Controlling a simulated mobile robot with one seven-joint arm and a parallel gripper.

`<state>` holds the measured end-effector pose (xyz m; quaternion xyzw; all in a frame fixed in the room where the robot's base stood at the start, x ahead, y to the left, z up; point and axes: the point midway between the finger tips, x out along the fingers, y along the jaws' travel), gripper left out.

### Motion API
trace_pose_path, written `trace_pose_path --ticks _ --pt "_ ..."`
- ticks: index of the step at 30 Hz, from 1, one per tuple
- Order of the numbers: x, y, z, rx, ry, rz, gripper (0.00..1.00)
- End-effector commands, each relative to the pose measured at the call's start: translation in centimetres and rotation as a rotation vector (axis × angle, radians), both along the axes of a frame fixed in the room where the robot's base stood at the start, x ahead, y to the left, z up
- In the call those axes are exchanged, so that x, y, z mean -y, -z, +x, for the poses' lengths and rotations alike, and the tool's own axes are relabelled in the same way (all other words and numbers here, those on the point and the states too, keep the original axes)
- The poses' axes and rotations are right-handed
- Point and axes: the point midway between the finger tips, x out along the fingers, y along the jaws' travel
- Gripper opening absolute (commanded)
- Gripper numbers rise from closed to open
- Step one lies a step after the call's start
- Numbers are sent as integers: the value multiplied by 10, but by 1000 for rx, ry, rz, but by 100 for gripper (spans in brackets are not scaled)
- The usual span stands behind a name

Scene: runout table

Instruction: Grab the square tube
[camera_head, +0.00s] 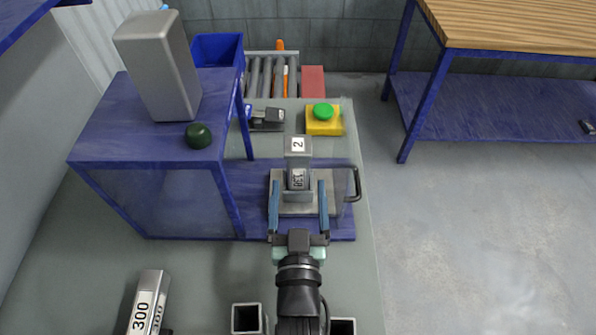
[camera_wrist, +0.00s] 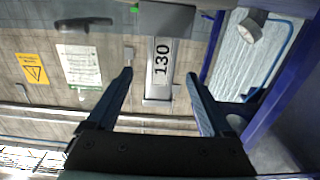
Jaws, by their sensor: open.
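A grey metal piece (camera_head: 298,152) with a "2" label on its upper end and a "130" label on its near face stands on a grey plate. The "130" label also shows in the wrist view (camera_wrist: 162,62). My gripper (camera_head: 299,184) is open, its two blue fingers pointing away over the plate, one on each side of this piece. In the wrist view the piece shows between and beyond the fingertips (camera_wrist: 159,75), with gaps on both sides. Square tubes are at the front: a "300"-labelled one (camera_head: 149,295) at left, and an open-ended one (camera_head: 247,318) left of my wrist.
A blue stand (camera_head: 150,135) with a tall grey box (camera_head: 158,70) and a dark green knob rises at left. A black handle (camera_head: 355,183) is right of the plate. A yellow box with a green button (camera_head: 323,118) stands behind. Open floor lies right.

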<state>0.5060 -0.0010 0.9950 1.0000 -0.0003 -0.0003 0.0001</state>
Motion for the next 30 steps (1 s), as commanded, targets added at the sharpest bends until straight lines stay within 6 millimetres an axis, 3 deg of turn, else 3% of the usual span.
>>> trace_pose_path --ticks 7,17,26,30 --pt "0 1 15 1 0 0 85" --pt "-1 3 56 3 0 1 85" --pt "-1 2 61 0 -1 0 85" --pt "-1 2 61 0 -1 0 63"
